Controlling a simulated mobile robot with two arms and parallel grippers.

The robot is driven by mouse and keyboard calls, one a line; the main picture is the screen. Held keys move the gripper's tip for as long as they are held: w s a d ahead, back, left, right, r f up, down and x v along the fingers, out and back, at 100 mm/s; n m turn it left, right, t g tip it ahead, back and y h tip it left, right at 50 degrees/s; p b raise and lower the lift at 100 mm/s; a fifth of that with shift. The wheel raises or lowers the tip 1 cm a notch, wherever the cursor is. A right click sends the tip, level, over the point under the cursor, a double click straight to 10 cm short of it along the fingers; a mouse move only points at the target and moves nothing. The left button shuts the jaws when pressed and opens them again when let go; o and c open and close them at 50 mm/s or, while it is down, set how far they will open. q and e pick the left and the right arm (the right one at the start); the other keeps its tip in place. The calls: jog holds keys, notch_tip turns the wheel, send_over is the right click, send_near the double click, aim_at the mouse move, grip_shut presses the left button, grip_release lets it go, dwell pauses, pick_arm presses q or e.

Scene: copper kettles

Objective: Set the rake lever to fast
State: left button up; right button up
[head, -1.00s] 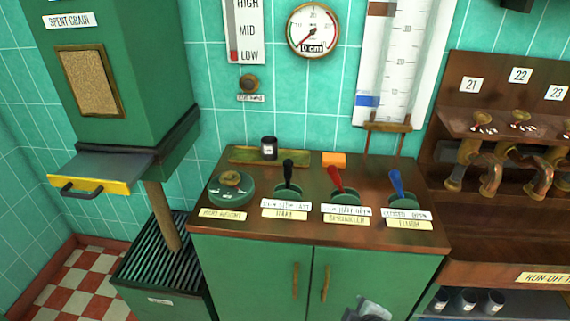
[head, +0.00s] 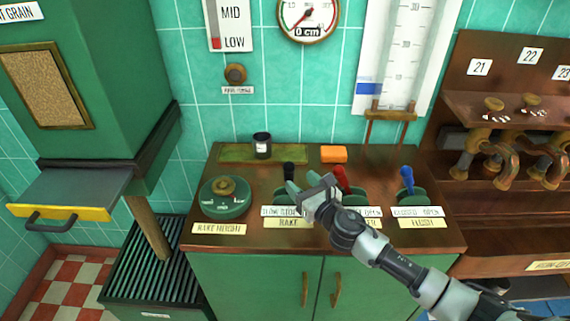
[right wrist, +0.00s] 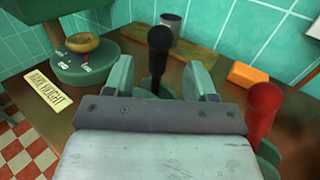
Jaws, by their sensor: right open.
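The rake lever has a black knob (head: 289,169) and stands on the cabinet top behind its "RAKE" label (head: 288,223). A strip above that label shows words for its positions, partly covered by my gripper. My right gripper (head: 306,187) is open at the rake lever. In the right wrist view, the black lever (right wrist: 158,58) rises between the two green fingers (right wrist: 163,80), nearer the left one; I cannot tell whether it touches. My left gripper is not in view.
The red lever (head: 341,180) stands just right of my gripper, partly hidden by it. The blue lever (head: 407,181) is further right. The rake height dial (head: 226,197) is to the left. A dark cup (head: 262,145) and an orange block (head: 333,154) stand behind.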

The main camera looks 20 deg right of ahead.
aim_at(292, 174)
jog(key=x, duration=0.4)
jog(key=shift+w+a+f, duration=0.1)
jog(key=shift+a, duration=0.05)
jog(key=x, duration=0.3)
jog(key=shift+w+f, duration=0.1)
jog(key=shift+w, duration=0.25)
jog(key=shift+c, duration=0.3)
jog(key=c, duration=0.5)
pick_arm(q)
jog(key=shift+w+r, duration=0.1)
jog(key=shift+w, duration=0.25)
pick_arm(e)
grip_shut()
